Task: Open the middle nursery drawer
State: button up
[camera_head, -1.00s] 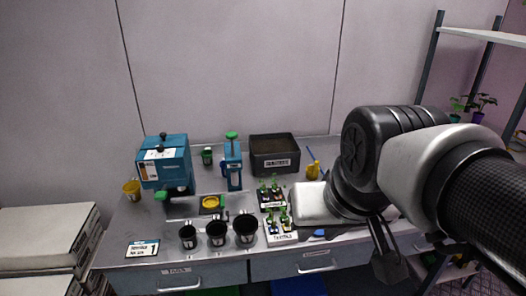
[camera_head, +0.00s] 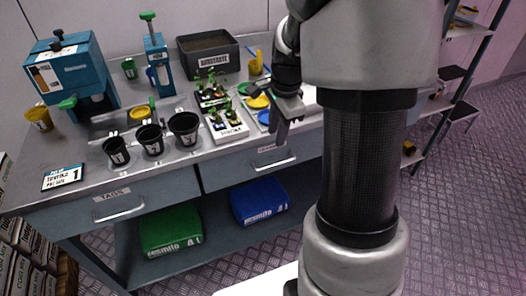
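The workbench front has a left drawer labelled TAGS (camera_head: 150,197) with a bar handle (camera_head: 119,211). To its right is another drawer (camera_head: 225,172) with its own bar handle (camera_head: 273,163); it looks closed, and its label is partly hidden by my gripper. Further right, my arm hides the bench front, so I cannot tell whether a third drawer is there. My gripper (camera_head: 277,128) hangs fingers-down at the bench's front edge, appearing above this second handle and apart from it. I see nothing held, but the finger gap is unclear.
Black pots (camera_head: 150,139), seedling trays (camera_head: 226,127), a substrate bin (camera_head: 208,54) and a blue machine (camera_head: 72,75) stand on the bench. Green (camera_head: 170,229) and blue (camera_head: 259,201) bags lie on the lower shelf. A shelf rack (camera_head: 462,90) stands right. Floor space shows at right.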

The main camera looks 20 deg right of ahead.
aim_at(270, 166)
jog(key=w+f+b, duration=0.1)
jog(key=f, duration=0.3)
jog(key=f+b, duration=0.1)
jog(key=f, duration=0.4)
jog(key=w+f+b, duration=0.1)
jog(key=f, duration=0.4)
jog(key=shift+w+a+f, duration=0.1)
jog(key=shift+w+f, duration=0.05)
jog(key=shift+w, duration=0.2)
grip_shut()
